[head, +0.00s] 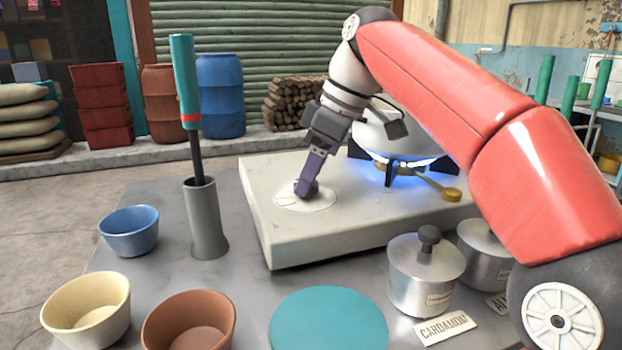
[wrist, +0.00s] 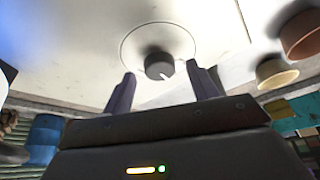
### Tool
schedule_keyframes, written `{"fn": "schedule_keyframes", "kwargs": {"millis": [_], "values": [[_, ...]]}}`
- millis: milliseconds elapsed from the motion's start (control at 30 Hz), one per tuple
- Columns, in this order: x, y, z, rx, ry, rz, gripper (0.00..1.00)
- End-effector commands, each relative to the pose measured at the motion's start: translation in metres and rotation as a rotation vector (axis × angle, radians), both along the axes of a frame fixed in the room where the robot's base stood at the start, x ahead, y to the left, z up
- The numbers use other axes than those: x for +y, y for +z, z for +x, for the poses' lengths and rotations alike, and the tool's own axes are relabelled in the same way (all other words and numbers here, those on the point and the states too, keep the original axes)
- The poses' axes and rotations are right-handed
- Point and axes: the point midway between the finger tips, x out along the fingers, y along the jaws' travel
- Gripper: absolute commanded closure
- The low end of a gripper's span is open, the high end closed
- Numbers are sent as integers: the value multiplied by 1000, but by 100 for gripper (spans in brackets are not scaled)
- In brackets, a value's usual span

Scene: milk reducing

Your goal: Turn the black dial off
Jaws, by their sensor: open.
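The black dial (wrist: 158,66) sits on a round white plate on the stove top, with a light pointer mark at its lower right edge in the wrist view. My gripper (wrist: 163,80) is open, with one finger on each side of the dial and a gap showing. In the head view my gripper (head: 302,190) points down at the dial (head: 313,187), which it partly hides. The stove (head: 300,240) is a pale slab. A blue flame (head: 380,178) burns under the pot on its burner.
A metal pot (head: 372,135) stands over the flame, partly behind my arm. A grey holder (head: 206,220) with a teal-handled tool stands left of the stove. Bowls, a teal disc (head: 328,320) and a cardamom canister (head: 425,275) are in front.

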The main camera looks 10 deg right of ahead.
Motion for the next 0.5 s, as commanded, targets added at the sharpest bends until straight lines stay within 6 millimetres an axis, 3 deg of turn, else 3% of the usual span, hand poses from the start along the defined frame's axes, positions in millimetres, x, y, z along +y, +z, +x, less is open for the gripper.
{"fn": "schedule_keyframes", "kwargs": {"millis": [367,500], "values": [[3,-8,1,0,0,0,41],[3,-8,1,0,0,0,57]]}}
